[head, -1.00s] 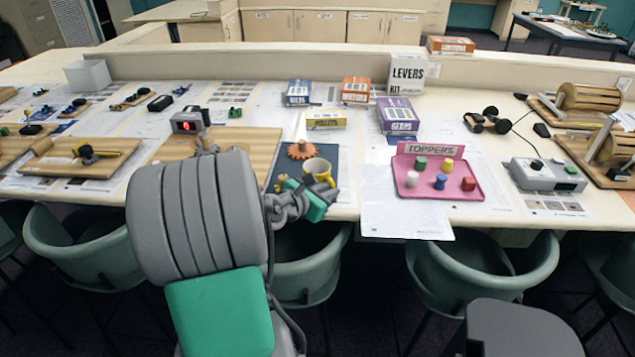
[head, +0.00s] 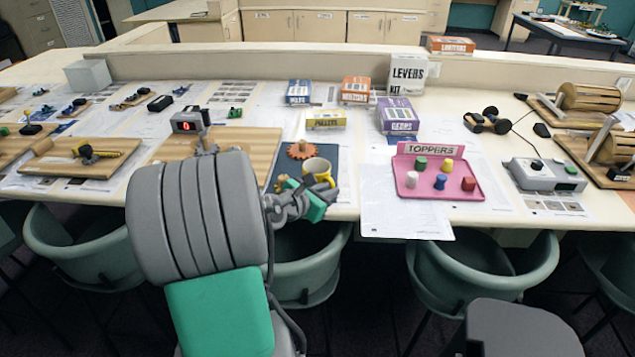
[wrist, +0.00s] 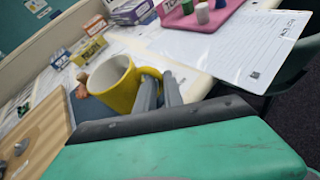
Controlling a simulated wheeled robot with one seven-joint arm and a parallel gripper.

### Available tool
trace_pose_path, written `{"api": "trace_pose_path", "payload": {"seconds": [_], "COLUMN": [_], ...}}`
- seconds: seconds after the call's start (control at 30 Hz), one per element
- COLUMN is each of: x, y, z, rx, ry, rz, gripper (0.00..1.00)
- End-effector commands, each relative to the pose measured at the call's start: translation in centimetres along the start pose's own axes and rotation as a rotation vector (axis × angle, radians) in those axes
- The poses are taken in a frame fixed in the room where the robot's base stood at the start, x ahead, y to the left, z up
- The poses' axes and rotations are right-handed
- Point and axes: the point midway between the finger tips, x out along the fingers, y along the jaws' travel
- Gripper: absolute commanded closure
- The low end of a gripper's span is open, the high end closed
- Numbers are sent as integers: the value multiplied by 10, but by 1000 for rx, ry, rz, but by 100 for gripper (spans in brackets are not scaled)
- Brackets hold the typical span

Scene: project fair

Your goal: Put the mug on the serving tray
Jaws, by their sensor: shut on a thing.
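The yellow mug (head: 317,166) with a pale inside is upright at the table's front edge, over a dark blue mat (head: 284,178). It also shows in the wrist view (wrist: 117,88), with its handle toward me. My gripper (wrist: 160,88) is shut on the mug's handle side. In the head view my gripper (head: 322,186) is partly hidden by my arm. I cannot tell whether the mug touches the mat. A pink tray (head: 411,190) with a "TOPPERS" sign lies to the right and holds several coloured pegs; it is the clearest tray in view.
A brown gear (head: 302,150) stands just behind the mug. A wooden board (head: 235,147) lies to the left, with a red-digit timer (head: 187,122) at its back. Boxes, including a purple one (head: 398,116), stand behind. White paper (head: 385,212) lies between mat and pink tray. Green chairs line the front.

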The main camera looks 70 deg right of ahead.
Motion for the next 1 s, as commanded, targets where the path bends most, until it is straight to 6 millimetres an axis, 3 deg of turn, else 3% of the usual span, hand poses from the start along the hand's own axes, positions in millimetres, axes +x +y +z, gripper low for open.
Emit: {"api": "trace_pose_path", "payload": {"seconds": [0.57,0.87,1.0], "x": [-1,-10,-26], "y": [2,6,6], "z": [5,27,39], "rx": [3,5,4], "ry": [-4,-5,-5], "rz": [2,3,4], "gripper": [100,100,100]}}
